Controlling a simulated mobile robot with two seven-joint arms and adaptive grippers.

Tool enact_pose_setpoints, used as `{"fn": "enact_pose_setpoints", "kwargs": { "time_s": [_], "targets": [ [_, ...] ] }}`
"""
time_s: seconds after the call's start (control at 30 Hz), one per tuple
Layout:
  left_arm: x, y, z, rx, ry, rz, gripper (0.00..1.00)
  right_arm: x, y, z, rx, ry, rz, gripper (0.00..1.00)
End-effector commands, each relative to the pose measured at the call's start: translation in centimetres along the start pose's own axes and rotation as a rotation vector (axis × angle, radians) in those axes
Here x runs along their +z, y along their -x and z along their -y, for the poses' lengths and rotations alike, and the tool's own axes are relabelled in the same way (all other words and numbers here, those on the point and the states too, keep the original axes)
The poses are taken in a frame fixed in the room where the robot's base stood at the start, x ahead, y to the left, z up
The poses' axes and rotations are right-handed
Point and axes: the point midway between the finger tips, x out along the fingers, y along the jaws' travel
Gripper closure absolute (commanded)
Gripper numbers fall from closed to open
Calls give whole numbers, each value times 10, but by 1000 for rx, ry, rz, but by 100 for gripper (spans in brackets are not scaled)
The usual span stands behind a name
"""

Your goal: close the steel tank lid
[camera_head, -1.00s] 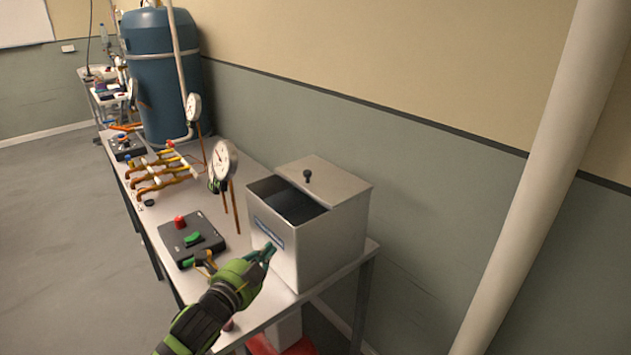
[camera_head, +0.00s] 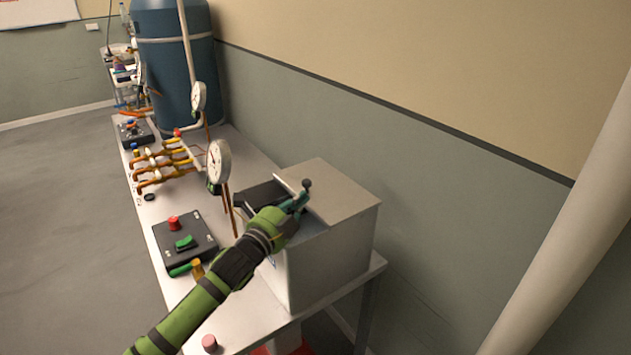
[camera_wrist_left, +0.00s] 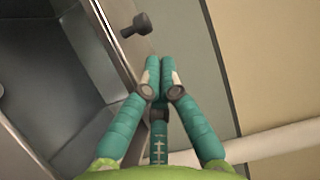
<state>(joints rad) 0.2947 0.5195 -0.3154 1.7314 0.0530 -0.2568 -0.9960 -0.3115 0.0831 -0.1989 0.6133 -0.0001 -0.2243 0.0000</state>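The steel tank (camera_head: 330,262) is a box at the near end of the bench. Its flat lid (camera_head: 345,195) covers the right part of the top, and a dark opening (camera_head: 262,193) shows on the left. The lid's dark knob (camera_head: 307,184) stands near the lid's left edge. My left gripper (camera_head: 303,198) is over the tank top, close to the knob. In the left wrist view my left gripper's teal fingertips (camera_wrist_left: 160,66) are together, with the knob (camera_wrist_left: 134,25) beyond them, not between them. The fingers hide part of the lid edge. My right gripper is not in view.
A gauge (camera_head: 218,160) on a thin pipe stands left of the tank. A black control box (camera_head: 185,243) with red and green controls lies on the bench. The wall is behind, and a thick pale pipe (camera_head: 560,210) stands at the right.

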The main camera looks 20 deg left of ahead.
Motion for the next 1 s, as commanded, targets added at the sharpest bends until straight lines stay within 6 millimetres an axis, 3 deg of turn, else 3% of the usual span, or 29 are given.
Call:
{"fn": "enact_pose_setpoints", "kwargs": {
  "time_s": [0.17,0.4,1.0],
  "targets": [
    [0,-31,4,-1,1,1,100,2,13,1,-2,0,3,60],
    [-1,-57,1,1,0,0,100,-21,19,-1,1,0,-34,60],
    [0,-67,-1,0,-2,-1,100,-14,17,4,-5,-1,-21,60]
  ]
}}
